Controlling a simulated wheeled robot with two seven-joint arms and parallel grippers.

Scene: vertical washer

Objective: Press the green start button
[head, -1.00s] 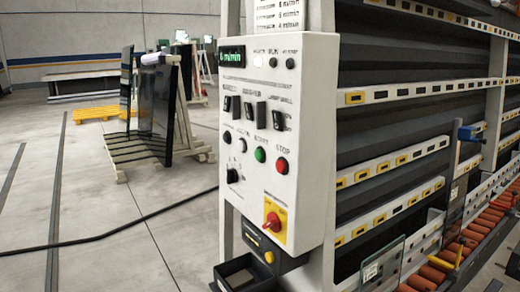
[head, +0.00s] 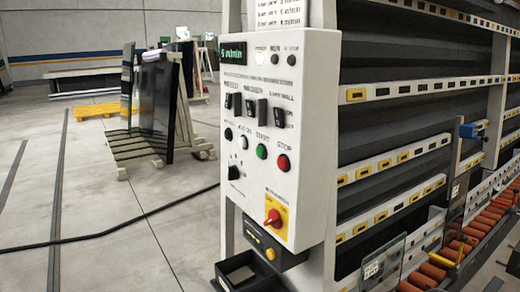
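The green start button (head: 262,152) is on the front of the white control panel (head: 303,205), in its lower middle part. The red stop button (head: 283,162) is just to its right. A white button or knob (head: 244,143) is to its left. The button's face is unobstructed. Neither of my grippers shows in the head view.
A yellow-and-red rotary switch (head: 274,217) sits low on the panel, above a black open box (head: 240,273). The washer's rack with orange rollers (head: 465,240) extends to the right. A glass rack (head: 150,110) stands back left.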

